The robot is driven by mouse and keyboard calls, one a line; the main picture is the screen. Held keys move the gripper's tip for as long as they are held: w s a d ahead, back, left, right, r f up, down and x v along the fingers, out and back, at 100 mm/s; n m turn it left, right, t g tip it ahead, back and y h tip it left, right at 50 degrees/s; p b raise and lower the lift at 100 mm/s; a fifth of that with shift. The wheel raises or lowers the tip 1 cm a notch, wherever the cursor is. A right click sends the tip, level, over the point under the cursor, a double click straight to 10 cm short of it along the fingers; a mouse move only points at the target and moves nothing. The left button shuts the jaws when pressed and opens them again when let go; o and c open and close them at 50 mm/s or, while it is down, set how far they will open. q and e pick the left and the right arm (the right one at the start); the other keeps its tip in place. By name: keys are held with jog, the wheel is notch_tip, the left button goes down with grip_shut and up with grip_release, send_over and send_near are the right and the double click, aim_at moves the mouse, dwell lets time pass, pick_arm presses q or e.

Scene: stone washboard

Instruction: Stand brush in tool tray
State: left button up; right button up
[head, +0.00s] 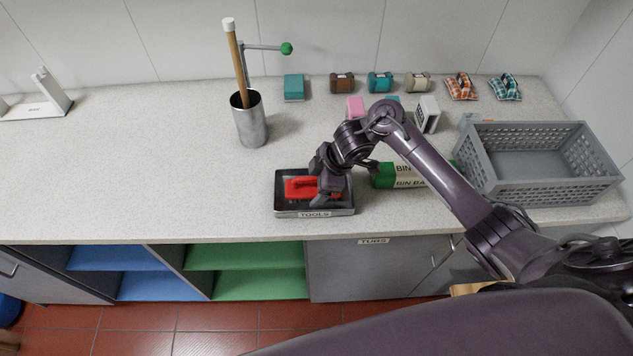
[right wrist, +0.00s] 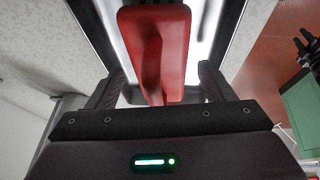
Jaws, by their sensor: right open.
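The red brush (head: 299,187) is in the grey tool tray (head: 285,212), labelled TOOLS, near the counter's front edge. My right gripper (head: 327,190) is down over the right part of the tray and hides that end of the brush. In the right wrist view the red brush (right wrist: 158,45) lies between the two spread fingers of the gripper (right wrist: 160,82), with gaps on both sides. The gripper is open and not closed on it. Whether the bristles touch the tray floor is not clear.
A metal cylinder (head: 251,127) holding a wooden stick stands behind the tray. A grey basket (head: 490,185) stands farther right. Several small items line the wall. The counter left of the tray is clear.

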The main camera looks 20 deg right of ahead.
jog(key=p+v, duration=0.2)
jog(key=v, duration=1)
jog(key=shift+p, duration=0.3)
jog(key=shift+r, duration=0.1)
